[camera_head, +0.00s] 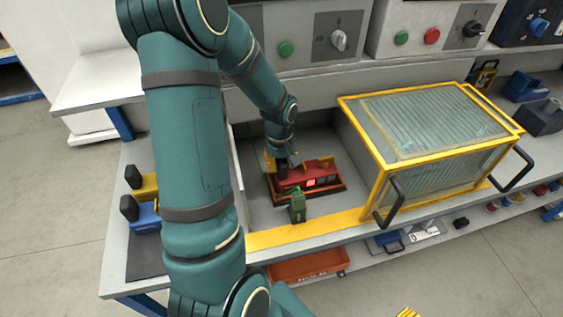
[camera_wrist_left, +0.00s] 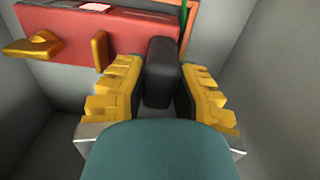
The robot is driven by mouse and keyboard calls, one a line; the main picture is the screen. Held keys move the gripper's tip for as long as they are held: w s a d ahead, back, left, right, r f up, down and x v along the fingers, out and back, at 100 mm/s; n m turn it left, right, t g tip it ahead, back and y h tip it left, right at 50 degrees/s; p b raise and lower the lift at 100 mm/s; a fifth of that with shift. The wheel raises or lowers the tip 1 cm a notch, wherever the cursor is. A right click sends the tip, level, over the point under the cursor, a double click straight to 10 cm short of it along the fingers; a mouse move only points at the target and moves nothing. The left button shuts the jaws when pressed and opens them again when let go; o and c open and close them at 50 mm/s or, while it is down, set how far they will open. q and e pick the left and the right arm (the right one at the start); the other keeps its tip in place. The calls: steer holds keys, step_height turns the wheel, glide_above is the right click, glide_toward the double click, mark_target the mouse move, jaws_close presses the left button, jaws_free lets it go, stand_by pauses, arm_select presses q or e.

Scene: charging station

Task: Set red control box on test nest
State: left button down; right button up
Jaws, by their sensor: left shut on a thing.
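The red control box (camera_head: 318,172) is in the open bay left of the yellow-framed cover. It is at the dark, orange-edged test nest (camera_head: 320,193); I cannot tell whether it rests fully in it. My left gripper (camera_head: 284,163) is at the box's left end. In the left wrist view, its yellow fingers (camera_wrist_left: 158,85) are shut on the black handle (camera_wrist_left: 160,70) beside the red box body (camera_wrist_left: 130,30). A yellow ridged tip (camera_head: 408,313), probably my right gripper, barely shows at the bottom edge; its opening is hidden.
A green clamp-like part (camera_head: 297,207) stands just in front of the nest. The glazed yellow-framed cover (camera_head: 430,125) with black handles is close to the right. Yellow (camera_head: 148,187) and blue (camera_head: 146,215) boxes with black handles stand at left. An orange-red tray (camera_head: 308,266) is below.

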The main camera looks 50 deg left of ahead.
arm_select(q)
steer(key=c, duration=0.8)
jaws_free()
step_height(320, 180, up, 12)
steer(key=shift+s, duration=0.15)
steer(key=shift+a, duration=0.1)
